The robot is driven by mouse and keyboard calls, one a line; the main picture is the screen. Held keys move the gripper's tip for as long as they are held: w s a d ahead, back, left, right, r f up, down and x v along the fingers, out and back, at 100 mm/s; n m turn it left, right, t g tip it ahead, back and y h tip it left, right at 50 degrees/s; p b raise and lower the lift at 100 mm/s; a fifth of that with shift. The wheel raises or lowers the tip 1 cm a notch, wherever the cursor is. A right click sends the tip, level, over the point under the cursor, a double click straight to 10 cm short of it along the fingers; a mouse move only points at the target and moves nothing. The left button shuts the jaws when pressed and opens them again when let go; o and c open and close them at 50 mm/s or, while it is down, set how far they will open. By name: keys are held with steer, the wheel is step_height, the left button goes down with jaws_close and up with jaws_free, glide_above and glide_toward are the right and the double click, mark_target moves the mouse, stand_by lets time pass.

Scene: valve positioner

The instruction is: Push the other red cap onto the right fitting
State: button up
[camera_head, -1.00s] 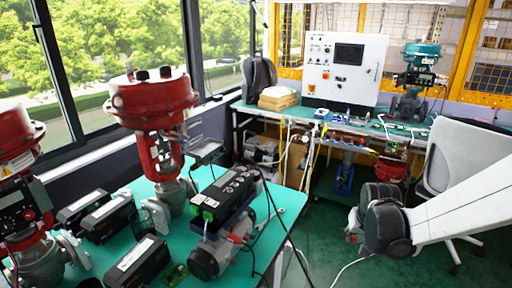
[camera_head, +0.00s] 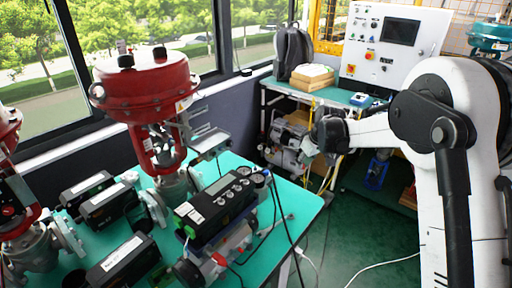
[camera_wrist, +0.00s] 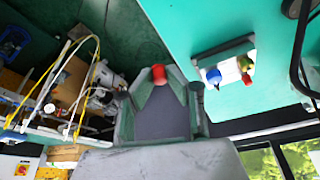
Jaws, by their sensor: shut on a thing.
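A small red cap (camera_wrist: 158,73) is held between the fingertips of my gripper (camera_wrist: 159,83), seen in the wrist view. In the head view my gripper end is a dark shape (camera_head: 329,134) beyond the table's right edge; its fingertips and the cap cannot be made out there. The black positioner (camera_head: 216,207) sits on the green table. In the wrist view a device (camera_wrist: 224,57) on the table, apart from my gripper, shows a blue part (camera_wrist: 213,75) and a yellow-green part (camera_wrist: 245,63) with a red tip (camera_wrist: 247,79). I cannot tell which fitting is which.
Red valve actuators (camera_head: 146,85) stand at the left of the green table (camera_head: 285,205). Black boxes (camera_head: 122,262) lie at its front. Dark cables run over the right edge. A workbench with a white control box (camera_head: 389,45) stands behind. Open floor lies between.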

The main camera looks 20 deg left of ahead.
mark_target(254, 168)
steer(key=a+n, duration=0.2)
steer(key=a, duration=0.4)
steer(key=a+r+n+g+p, duration=0.1)
steer(key=a, duration=0.5)
steer(key=a+n+y, duration=0.1)
steer(key=a+n, duration=0.1)
steer(key=a, duration=0.4)
steer(key=shift+w+a+r+n+g, duration=0.1)
steer(key=shift+a+r+n+g, duration=0.2)
steer(key=shift+a+r+g, duration=0.1)
steer(key=shift+f+b, duration=0.75)
steer(key=shift+f, duration=1.95)
steer(key=shift+f+b, duration=0.2)
steer(key=shift+b, duration=0.55)
steer(key=shift+f+b, duration=0.35)
steer(key=shift+f, duration=0.25)
steer(key=o, duration=0.7)
steer(key=shift+o, duration=0.2)
steer(key=shift+d, duration=0.1)
